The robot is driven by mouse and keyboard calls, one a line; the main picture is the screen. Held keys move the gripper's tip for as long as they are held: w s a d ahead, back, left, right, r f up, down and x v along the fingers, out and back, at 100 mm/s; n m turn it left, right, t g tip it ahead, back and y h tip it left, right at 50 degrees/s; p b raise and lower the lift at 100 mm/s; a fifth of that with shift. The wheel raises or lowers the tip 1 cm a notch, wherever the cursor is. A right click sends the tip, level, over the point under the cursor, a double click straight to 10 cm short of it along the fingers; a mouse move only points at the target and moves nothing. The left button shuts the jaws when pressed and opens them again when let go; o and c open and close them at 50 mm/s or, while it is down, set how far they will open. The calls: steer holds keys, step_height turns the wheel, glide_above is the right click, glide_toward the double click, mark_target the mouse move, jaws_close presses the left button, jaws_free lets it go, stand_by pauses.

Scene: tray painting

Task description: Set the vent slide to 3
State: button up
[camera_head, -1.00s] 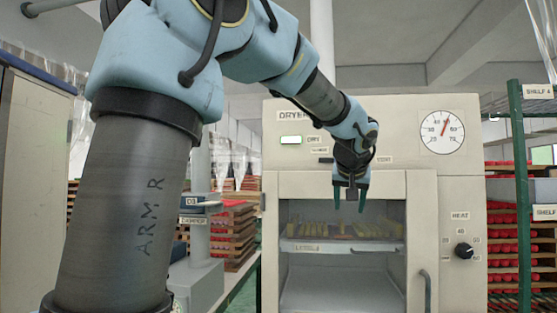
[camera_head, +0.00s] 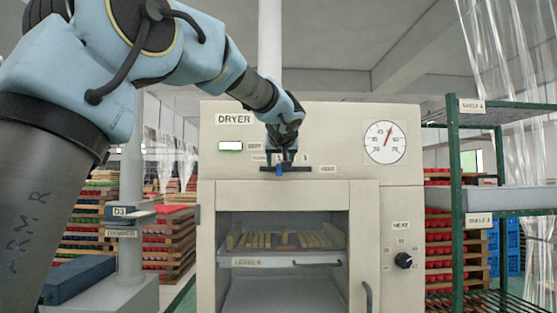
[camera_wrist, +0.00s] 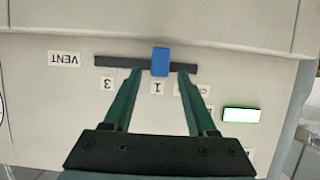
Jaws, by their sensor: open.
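The vent slide is a blue knob (camera_wrist: 160,62) on a dark horizontal track (camera_wrist: 112,61) on the dryer's upper front. The wrist view is upside down. There the knob stands by the label 1 (camera_wrist: 157,88), with the label 3 (camera_wrist: 107,83) and the VENT label (camera_wrist: 64,59) to its left. In the head view the knob (camera_head: 279,169) is left of the VENT label (camera_head: 328,169). My gripper (camera_wrist: 159,71) is open, one finger on each side of the knob, with gaps showing. Whether the tips reach around its depth, I cannot tell.
The dryer (camera_head: 408,185) has an open bay below with a tray (camera_head: 262,262) of yellowish pieces. A heat dial (camera_head: 404,261) and a round gauge (camera_head: 385,142) are on its right. A green-framed shelf rack (camera_head: 455,170) stands at the right. A label partly hides behind my finger.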

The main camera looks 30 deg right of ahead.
steer(key=shift+p+x, duration=0.3)
steer(key=shift+x, duration=0.9)
steer(key=shift+d, duration=0.1)
steer(key=shift+c, duration=0.4)
jaws_close()
